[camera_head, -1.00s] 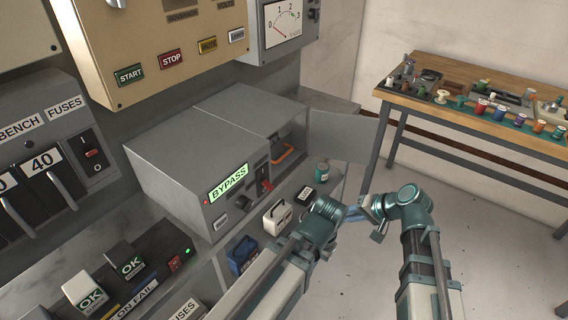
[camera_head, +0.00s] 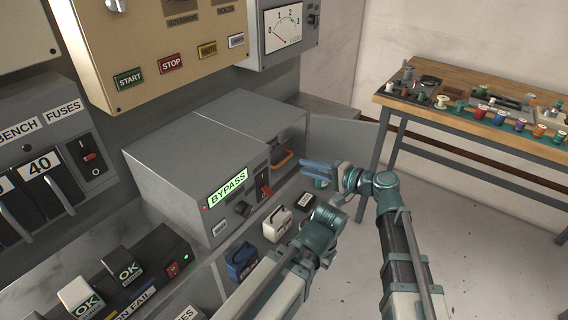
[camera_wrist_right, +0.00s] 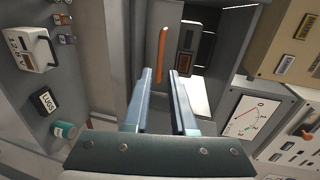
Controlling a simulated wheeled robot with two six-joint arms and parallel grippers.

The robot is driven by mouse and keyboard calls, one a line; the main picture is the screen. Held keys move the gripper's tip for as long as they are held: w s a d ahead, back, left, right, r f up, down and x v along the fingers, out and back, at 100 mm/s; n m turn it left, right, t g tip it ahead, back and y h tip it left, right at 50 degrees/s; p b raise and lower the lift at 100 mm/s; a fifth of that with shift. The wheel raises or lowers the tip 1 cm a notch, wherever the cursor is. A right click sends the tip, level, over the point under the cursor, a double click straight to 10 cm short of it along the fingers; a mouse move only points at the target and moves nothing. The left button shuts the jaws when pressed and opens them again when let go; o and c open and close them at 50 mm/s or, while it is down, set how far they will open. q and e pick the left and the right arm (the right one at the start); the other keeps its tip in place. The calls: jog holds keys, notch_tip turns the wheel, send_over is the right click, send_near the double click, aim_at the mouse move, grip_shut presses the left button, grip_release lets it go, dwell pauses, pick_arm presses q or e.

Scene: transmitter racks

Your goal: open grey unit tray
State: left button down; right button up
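The grey unit (camera_head: 180,155) with the lit BYPASS sign stands on the bench. Its right-hand bay is open at the front, with the door (camera_head: 345,145) swung out to the right. An orange handle (camera_head: 283,159) shows inside the bay; it is also ahead of the fingers in the right wrist view (camera_wrist_right: 163,46). I cannot make out the tray's edges. My right gripper (camera_head: 304,170), with blue fingers, is open and empty, just outside the bay and apart from the handle. It also shows in the right wrist view (camera_wrist_right: 162,72). My left gripper's fingers do not show.
On the ledge below the unit stand a LUGS box (camera_head: 305,201), a white box (camera_head: 277,223) and a blue box (camera_head: 241,260). A teal jar (camera_wrist_right: 65,131) is near the right gripper. A red switch (camera_head: 265,191) is on the unit's front. A wooden workbench (camera_head: 500,150) stands right.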

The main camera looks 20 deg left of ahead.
aim_at(285, 161)
jog(key=b+x, duration=0.1)
jog(key=x, duration=0.8)
jog(key=shift+a, duration=0.1)
grip_shut()
dwell(1.2)
